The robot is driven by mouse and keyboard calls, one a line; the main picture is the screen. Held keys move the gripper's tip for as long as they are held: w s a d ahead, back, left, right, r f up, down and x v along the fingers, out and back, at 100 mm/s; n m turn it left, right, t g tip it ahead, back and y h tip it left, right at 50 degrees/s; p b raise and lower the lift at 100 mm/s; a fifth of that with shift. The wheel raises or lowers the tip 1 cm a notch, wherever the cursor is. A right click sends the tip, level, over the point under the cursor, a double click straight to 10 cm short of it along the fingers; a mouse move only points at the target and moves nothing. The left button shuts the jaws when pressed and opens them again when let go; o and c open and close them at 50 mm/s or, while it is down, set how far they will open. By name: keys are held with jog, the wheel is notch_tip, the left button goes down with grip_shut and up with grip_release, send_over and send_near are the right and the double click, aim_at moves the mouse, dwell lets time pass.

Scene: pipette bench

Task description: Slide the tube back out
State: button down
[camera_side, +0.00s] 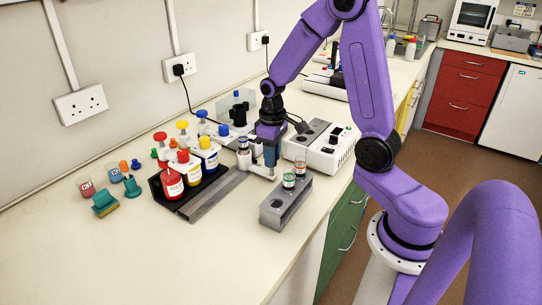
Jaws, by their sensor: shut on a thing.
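My gripper (270,158) points down at the middle of the bench, just left of a white instrument with a dark knob (322,148). It is shut on a tube, which the fingers and the white holder parts around them mostly hide. A white holder (257,168) stands at and below the fingertips. A grey rack (276,209) in front holds a tube with a green band (289,179) and one with a red band (300,167).
Red, yellow and blue labelled bottles (190,164) stand in a black rack left of a grey rail (212,193). The front left bench is clear.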

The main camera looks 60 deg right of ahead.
jog(key=shift+d, duration=0.3)
jog(key=c, duration=0.8)
grip_release()
jog(key=shift+c, duration=0.2)
jog(key=shift+a+r, duration=0.1)
jog(key=shift+w+r, duration=0.1)
jog(key=shift+r, duration=0.25)
notch_tip(320, 180, up, 17)
jog(key=shift+f, duration=0.2)
